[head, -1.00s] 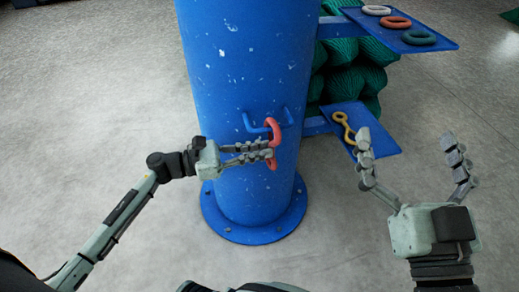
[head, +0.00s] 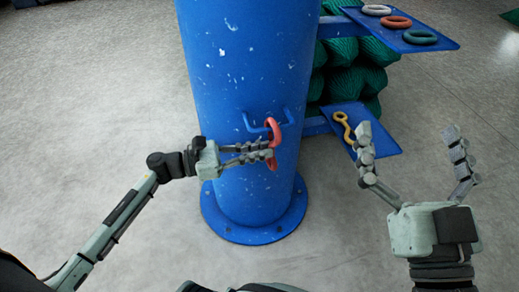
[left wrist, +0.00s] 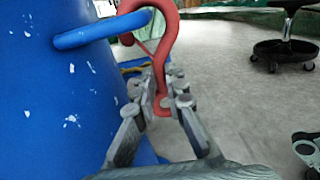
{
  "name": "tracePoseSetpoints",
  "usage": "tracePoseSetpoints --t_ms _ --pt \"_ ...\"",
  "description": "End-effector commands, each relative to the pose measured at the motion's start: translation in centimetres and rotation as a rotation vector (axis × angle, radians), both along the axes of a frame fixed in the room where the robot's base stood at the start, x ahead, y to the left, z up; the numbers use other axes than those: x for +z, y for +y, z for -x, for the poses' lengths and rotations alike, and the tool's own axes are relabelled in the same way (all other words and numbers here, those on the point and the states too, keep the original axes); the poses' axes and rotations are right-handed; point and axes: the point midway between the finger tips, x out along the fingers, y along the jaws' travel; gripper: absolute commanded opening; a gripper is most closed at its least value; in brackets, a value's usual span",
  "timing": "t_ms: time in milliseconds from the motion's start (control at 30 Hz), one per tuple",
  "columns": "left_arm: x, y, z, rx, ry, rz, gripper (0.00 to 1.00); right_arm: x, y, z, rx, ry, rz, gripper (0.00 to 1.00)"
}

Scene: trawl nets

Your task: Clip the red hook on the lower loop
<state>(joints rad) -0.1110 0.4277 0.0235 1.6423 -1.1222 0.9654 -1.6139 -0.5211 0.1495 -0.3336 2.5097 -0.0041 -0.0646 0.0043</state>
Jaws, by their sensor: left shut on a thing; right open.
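The red hook (head: 273,130) is at the lower loop (head: 248,124), a blue bar on the front of the blue post (head: 250,60). My left gripper (head: 270,154) is shut on the hook's lower end and holds it upright. In the left wrist view, the red hook (left wrist: 165,50) has its curved top at the blue loop (left wrist: 95,32), and the bar crosses the hook's opening. I cannot tell whether the bar is fully enclosed. A thin red gate line shows below the bar. My right gripper (head: 412,140) is open and empty, right of the post.
A yellow hook (head: 342,124) lies on the lower blue shelf (head: 380,143), close to my right gripper's left finger. The upper blue shelf (head: 425,28) carries white, red and teal rings. Green netting (head: 350,75) hangs behind the post. A wheeled stool (left wrist: 285,45) stands on the floor.

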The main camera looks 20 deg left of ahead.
Motion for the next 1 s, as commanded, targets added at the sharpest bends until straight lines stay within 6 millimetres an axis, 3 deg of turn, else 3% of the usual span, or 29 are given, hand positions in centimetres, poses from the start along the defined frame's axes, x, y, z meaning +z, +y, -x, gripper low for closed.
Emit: tracePoseSetpoints --t_ms 233,267,433,767,1000 --pt "0.2 0.0 0.0 0.0 -0.003 0.002 0.0 0.0 -0.1 0.0 -0.003 -0.001 0.002 1.0" --pt "0.2 0.0 0.0 0.0 -0.003 0.002 0.15 0.0 -0.1 0.0 -0.003 -0.001 0.002 1.0" --pt "0.1 0.0 0.0 0.0 -0.002 0.001 0.36 0.0 -0.1 -0.1 -0.003 0.0 0.002 1.0" --pt "-0.2 0.2 0.2 0.001 0.003 -0.002 0.36 0.0 -0.1 -0.1 -0.003 -0.002 0.004 1.0" --pt "-0.2 3.1 2.2 0.001 0.004 -0.004 0.36 0.0 -0.1 -0.1 -0.002 0.0 0.004 1.0"
